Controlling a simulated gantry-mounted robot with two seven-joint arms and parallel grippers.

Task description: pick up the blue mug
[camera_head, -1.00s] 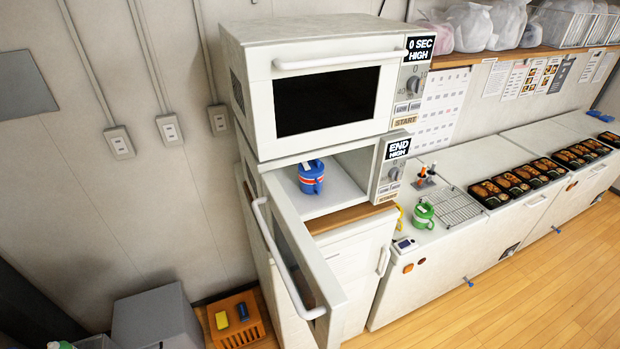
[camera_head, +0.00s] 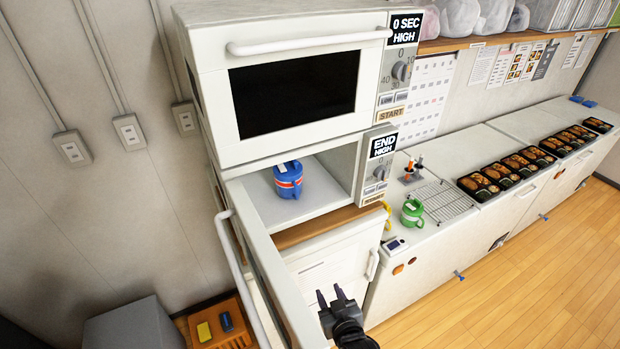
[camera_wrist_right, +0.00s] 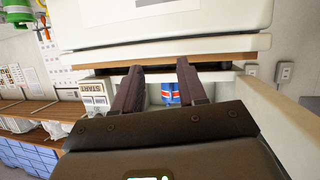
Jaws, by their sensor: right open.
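The blue mug (camera_head: 288,180), with a red and white band and a lid, stands upright inside the lower microwave (camera_head: 309,196), whose door (camera_head: 283,290) hangs open. In the right wrist view the mug (camera_wrist_right: 170,93) shows between my fingers, farther off. My right gripper (camera_head: 331,298) is open and empty, in front of and below the microwave opening, apart from the mug. It also shows in the right wrist view (camera_wrist_right: 162,72). My left gripper is not in view.
The open door stands to the left of my right gripper. A second microwave (camera_head: 292,92), shut, sits on top. A green mug (camera_head: 411,213) and a wire rack (camera_head: 440,201) are on the counter at right, with several bento trays (camera_head: 520,165) beyond.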

